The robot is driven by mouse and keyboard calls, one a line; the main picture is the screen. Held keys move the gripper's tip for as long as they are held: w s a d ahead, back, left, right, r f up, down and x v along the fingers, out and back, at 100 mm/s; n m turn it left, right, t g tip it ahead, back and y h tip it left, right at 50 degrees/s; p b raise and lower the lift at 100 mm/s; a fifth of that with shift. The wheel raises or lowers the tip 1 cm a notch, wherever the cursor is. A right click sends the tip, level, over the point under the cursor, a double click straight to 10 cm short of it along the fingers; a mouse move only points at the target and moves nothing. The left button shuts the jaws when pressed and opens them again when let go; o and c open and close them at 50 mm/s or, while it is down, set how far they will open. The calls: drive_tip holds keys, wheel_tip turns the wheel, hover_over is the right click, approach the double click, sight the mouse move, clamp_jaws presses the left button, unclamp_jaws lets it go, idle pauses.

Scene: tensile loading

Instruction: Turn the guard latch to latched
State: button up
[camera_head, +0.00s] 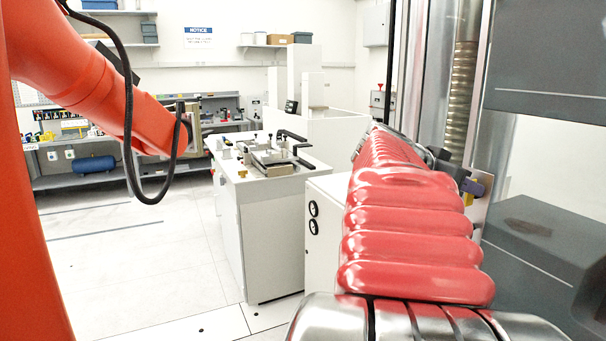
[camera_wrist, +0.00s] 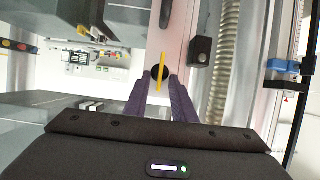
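The guard latch (camera_wrist: 162,60) shows in the wrist view as a yellow bar across a round black knob, on the edge of a pale pinkish panel. The bar runs nearly upright in that picture. My gripper (camera_wrist: 159,77) has two purple fingers, apart, with their tips on either side of the knob and the bar's lower end between them. I cannot tell whether they touch it. In the head view, a purple fingertip of my gripper (camera_head: 476,188) shows at the machine's front, right of the red ribbed arm cover. A small yellow patch, likely the latch (camera_head: 468,199), shows just below it.
A tall grey testing machine (camera_head: 545,70) stands close on the right, with a ribbed column (camera_head: 462,90). A black block (camera_wrist: 201,50) sits right of the latch in the wrist view. A white cabinet (camera_head: 270,230) with a fixture on top stands mid-room. The left floor is clear.

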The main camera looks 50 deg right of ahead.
drive_tip(key=shift+c, duration=0.5)
clamp_jaws()
drive_tip(key=shift+w, duration=0.1)
drive_tip(key=n+g, duration=0.2)
drive_tip(key=n, duration=0.2)
drive_tip(key=w+f+n+g, duration=0.1)
drive_tip(key=n+g, duration=0.2)
drive_tip(key=n, duration=0.2)
drive_tip(key=w+d+f+n+g, duration=0.1)
drive_tip(key=n+g, duration=0.1)
drive_tip(key=n, duration=0.2)
drive_tip(key=shift+f, duration=0.2)
idle(0.5)
drive_tip(key=shift+n, duration=0.4)
drive_tip(key=shift+o, duration=0.5)
unclamp_jaws()
drive_tip(key=shift+g, duration=0.3)
